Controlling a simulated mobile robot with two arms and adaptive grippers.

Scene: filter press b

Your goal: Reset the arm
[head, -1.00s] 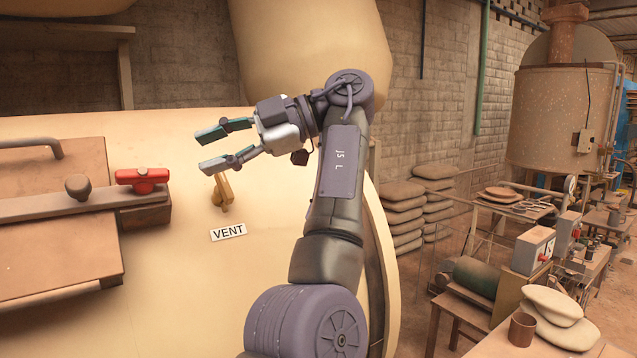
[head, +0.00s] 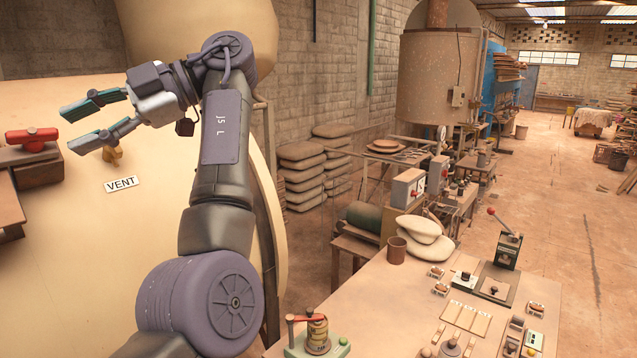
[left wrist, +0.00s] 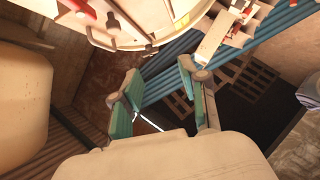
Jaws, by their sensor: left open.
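My left gripper (head: 95,121) is open and empty in the head view, in front of the cream tank (head: 60,270). Its two teal-padded fingers point left and stand apart. A brass vent handle (head: 113,155) shows just beside the lower finger, above the VENT label (head: 121,184); I cannot tell whether they touch. A red handle (head: 31,140) sits left of the fingers. In the left wrist view the fingers (left wrist: 158,98) are spread with nothing between them. My right gripper is not in view.
A wooden table (head: 400,310) at the lower right holds a small press with a red lever (head: 305,319), several small blocks and a brown cup (head: 396,250). Stacked sacks (head: 303,175) stand by the brick wall. The floor at the far right (head: 570,230) is mostly open.

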